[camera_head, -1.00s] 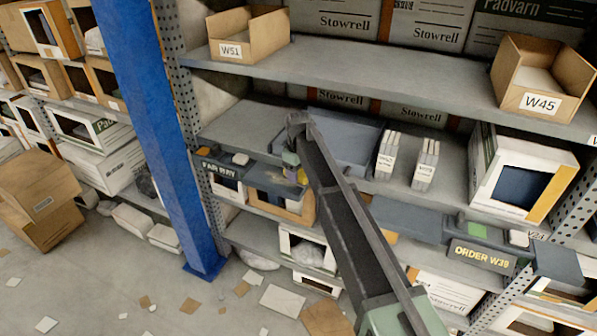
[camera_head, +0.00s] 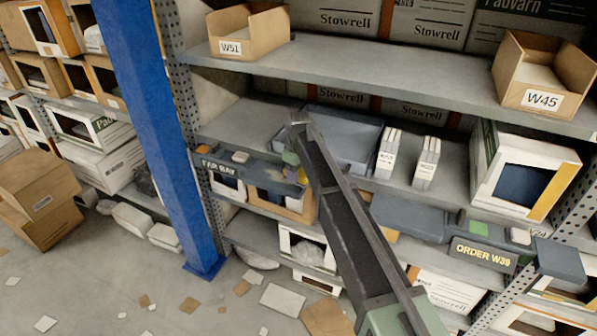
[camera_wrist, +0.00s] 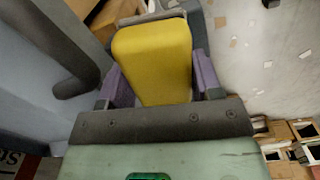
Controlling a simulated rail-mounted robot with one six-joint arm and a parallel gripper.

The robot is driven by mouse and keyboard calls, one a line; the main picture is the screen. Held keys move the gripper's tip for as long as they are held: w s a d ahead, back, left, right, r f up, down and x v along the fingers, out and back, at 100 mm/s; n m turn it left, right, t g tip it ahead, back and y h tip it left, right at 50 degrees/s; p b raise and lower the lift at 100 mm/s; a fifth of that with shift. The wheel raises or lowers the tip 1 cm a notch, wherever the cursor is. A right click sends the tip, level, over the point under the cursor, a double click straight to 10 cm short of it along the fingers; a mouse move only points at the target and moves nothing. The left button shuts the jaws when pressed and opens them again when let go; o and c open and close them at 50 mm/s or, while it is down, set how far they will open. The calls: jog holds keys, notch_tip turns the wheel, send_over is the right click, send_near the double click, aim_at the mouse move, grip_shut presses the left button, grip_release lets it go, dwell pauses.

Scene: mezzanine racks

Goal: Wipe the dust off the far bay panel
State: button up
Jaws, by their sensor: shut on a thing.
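My gripper (camera_head: 293,168) is at the right end of the dark FAR BAY shelf (camera_head: 222,166). In the wrist view, its purple fingers (camera_wrist: 160,80) are shut on a yellow block (camera_wrist: 152,60), which looks like a sponge or pad. The block shows only as a small yellow patch (camera_head: 303,175) in the head view. My arm hides part of the shelf area beside it.
A grey bin (camera_head: 345,138) and white binders (camera_head: 388,153) stand just right of my gripper. A blue post (camera_head: 150,130) rises at left. The ORDER W39 shelf (camera_head: 440,222) holds a green item (camera_head: 478,228). An upper shelf (camera_head: 380,80) spans above.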

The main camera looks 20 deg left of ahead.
aim_at(274, 175)
jog(key=shift+f+b, duration=0.6)
jog(key=shift+f, duration=0.05)
jog(key=shift+w+a+r, duration=0.15)
jog(key=shift+a, duration=1.35)
jog(key=shift+w+a, duration=0.1)
jog(key=shift+a, duration=1.45)
jog(key=shift+w+a, duration=0.1)
jog(key=shift+a, duration=1.95)
jog(key=shift+f, duration=0.25)
jog(key=shift+d+r, duration=0.1)
jog(key=shift+r, duration=0.05)
jog(key=shift+d, duration=0.55)
jog(key=shift+s+d, duration=0.2)
jog(key=shift+d, duration=2.1)
jog(key=shift+s+d, duration=0.2)
jog(key=shift+d, duration=2.05)
